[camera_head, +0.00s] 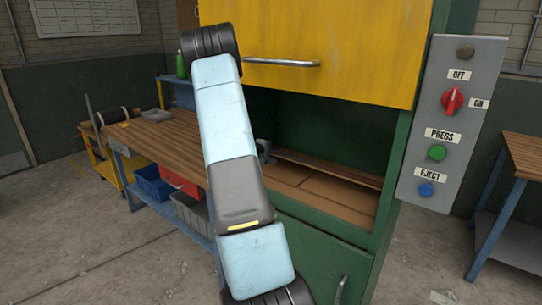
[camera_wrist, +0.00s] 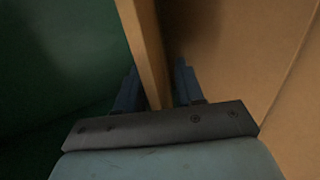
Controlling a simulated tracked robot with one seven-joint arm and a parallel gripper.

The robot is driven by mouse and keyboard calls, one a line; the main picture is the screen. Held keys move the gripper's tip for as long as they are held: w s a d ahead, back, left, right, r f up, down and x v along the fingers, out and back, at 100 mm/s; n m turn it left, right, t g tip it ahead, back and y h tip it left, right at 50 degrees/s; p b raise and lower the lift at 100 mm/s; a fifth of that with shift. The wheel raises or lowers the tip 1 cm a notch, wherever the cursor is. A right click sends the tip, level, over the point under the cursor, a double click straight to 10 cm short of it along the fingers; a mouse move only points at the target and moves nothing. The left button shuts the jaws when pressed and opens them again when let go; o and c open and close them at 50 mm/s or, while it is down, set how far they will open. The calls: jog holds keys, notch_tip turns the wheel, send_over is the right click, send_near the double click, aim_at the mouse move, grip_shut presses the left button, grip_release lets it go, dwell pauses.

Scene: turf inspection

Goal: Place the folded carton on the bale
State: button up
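The folded carton (camera_wrist: 147,50) shows in the wrist view as a tan, board-like edge running between my fingers. My gripper (camera_wrist: 158,88) has one dark blue finger on each side of it. The left finger is close against the carton. A dark strip lies between carton and right finger, and I cannot tell whether it is a gap or shadow. In the head view my gripper (camera_head: 262,147) is inside the machine's chamber, mostly behind my arm. A long brown strip there, probably the carton (camera_head: 330,169), lies low over the brown bale (camera_head: 318,193). Contact between them is unclear.
The green machine's yellow door (camera_head: 335,45) is raised above the chamber opening. A grey control panel (camera_head: 452,125) stands at the right, with a red switch and buttons. A wooden workbench (camera_head: 165,138) stands left, another table (camera_head: 525,155) right.

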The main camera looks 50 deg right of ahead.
jog(key=s+a+r+m+y, duration=0.1)
jog(key=s+a+r, duration=0.2)
jog(key=a+r, duration=0.45)
jog(key=s+a+r+m+y, duration=0.15)
jog(key=a+r, duration=0.35)
jog(key=a, duration=0.6)
jog(key=s+a+r+t+y, duration=0.1)
jog(key=s+a+r+y, duration=0.2)
jog(key=s+a, duration=0.4)
jog(key=s+a+r+n+t+y, duration=0.1)
jog(key=s+a+r+y, duration=0.3)
jog(key=a, duration=1.4)
jog(key=s+a+r+t+y, duration=0.2)
jog(key=s+a+r+y, duration=0.1)
jog(key=s+a, duration=0.7)
jog(key=shift+s+a+r+y, duration=0.25)
jog(key=shift+a+r+y, duration=0.15)
jog(key=shift+a, duration=0.8)
jog(key=shift+n, duration=0.25)
jog(key=shift+d, duration=0.15)
